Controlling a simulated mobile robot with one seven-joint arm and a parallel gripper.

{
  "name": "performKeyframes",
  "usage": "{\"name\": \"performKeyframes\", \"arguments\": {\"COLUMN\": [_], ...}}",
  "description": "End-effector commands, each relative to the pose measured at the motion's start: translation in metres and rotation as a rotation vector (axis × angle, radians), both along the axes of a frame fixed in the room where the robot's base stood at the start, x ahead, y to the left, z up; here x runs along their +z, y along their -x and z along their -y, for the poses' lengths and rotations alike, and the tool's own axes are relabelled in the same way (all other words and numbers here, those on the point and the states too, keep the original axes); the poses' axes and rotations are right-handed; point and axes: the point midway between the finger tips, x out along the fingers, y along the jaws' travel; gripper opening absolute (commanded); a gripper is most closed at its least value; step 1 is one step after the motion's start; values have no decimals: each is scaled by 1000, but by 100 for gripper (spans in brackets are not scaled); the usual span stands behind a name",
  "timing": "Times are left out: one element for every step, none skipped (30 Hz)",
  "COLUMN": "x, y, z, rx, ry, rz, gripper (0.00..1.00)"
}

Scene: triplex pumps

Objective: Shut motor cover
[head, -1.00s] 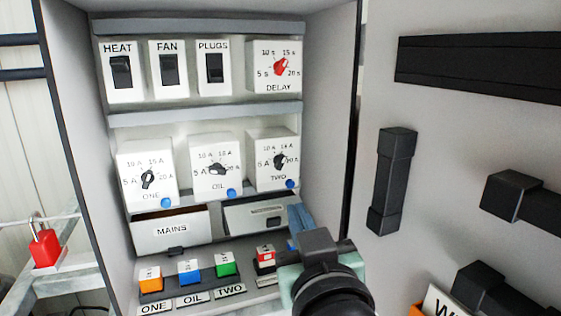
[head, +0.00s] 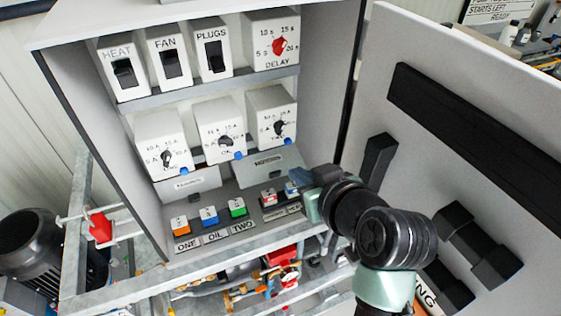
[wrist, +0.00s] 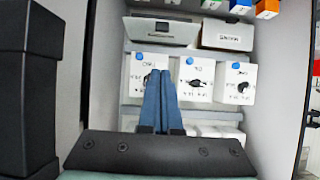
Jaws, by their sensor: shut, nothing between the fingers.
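The likely motor cover (head: 268,166) is the light grey flap at the right of the panel's lower row, with a dark label that is too blurred to read. In the wrist view, which is upside down, the cover (wrist: 162,31) is at the upper left. Its face looks tilted; how far it stands open I cannot tell. My gripper (head: 302,178) is shut and empty, just below and right of the cover in the head view. In the wrist view its blue fingers (wrist: 157,76) end over the dial boxes, apart from the cover.
The MAINS cover (head: 190,184) is left of it. Dial boxes (head: 222,131) sit above, and coloured push buttons (head: 208,215) sit below. The open cabinet door (head: 440,130), with black bars and handles, is close to my arm on the right. A red padlock (head: 101,226) hangs at left.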

Motion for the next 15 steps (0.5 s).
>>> {"name": "performKeyframes", "arguments": {"x": [-2,-5,-8,-10,-13,-17,-20,-22,-25,-28,-31,-34,-36,-39,-42], "y": [-5,-9,-15,-19,-24,-30,-34,-39,-44,-49,-53,-58,-62,-66,-71], "z": [-3,-5,-7,-9,-11,-14,-15,-17,-19,-21,-23,-25,-27,-28,-30], "rx": [1,1,1,2,3,3,2,1,0,1,1,1,1,1,0], "ry": [-1,-1,0,-1,-1,0,0,1,0,0,1,1,1,1,1], "rz": [-3,-3,-4,-3,-4,-3,-3,-3,-3,-2,-3,-2,-1,-2,-2], "gripper": [0,0,0,0,0,0,0,0,0,0,0,0,0,0,0]}}
